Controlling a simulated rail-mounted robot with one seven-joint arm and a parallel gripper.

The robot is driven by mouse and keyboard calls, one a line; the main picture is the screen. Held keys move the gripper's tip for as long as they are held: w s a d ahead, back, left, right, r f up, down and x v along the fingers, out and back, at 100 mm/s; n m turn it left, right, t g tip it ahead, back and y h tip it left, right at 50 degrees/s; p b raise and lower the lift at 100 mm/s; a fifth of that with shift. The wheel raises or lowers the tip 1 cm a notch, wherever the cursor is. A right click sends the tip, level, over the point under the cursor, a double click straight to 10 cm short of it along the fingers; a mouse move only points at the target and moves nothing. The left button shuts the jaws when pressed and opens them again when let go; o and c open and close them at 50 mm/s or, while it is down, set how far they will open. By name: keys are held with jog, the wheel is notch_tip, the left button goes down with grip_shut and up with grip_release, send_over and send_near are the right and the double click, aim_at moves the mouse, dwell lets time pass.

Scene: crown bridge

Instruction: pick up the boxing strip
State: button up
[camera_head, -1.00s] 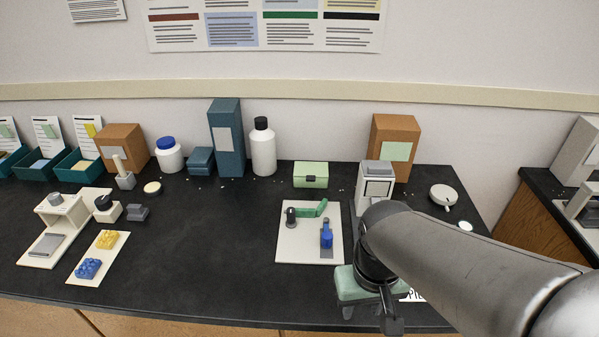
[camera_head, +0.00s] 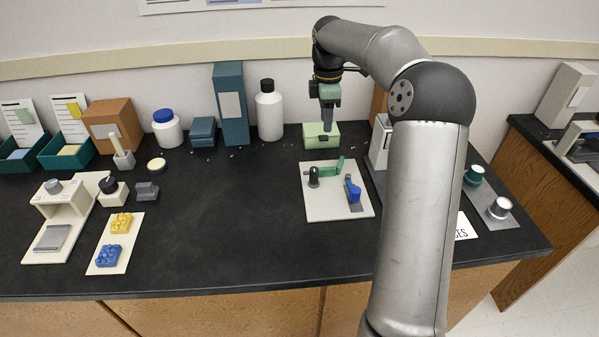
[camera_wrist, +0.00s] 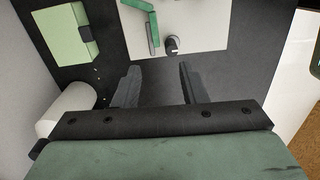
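A green bent strip, which looks like the boxing strip (camera_head: 328,172), stands on a white board (camera_head: 318,207) near the middle of the bench. In the wrist view the strip (camera_wrist: 154,28) shows at the top, on the board (camera_wrist: 200,42), beside a small dark round part. My gripper (camera_head: 328,122) hangs fingers down, in front of the green box in the head view. In the wrist view its two dark fingers (camera_wrist: 160,80) are apart, with only bare black bench between them. The strip lies beyond the fingertips, apart from them.
A green box (camera_head: 321,136) stands behind the board, and a white bottle (camera_head: 269,112) is left of it. A blue part (camera_head: 353,191) sits on the board's right side. Yellow (camera_head: 121,223) and blue (camera_head: 108,256) studded blocks are at left. The bench between is clear.

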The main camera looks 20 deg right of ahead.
send_over(326, 168)
notch_tip(326, 168, down, 12)
jog(key=shift+w+a+f, duration=0.1)
jog(key=shift+a, duration=0.05)
jog(key=shift+f, duration=2.65)
grip_shut()
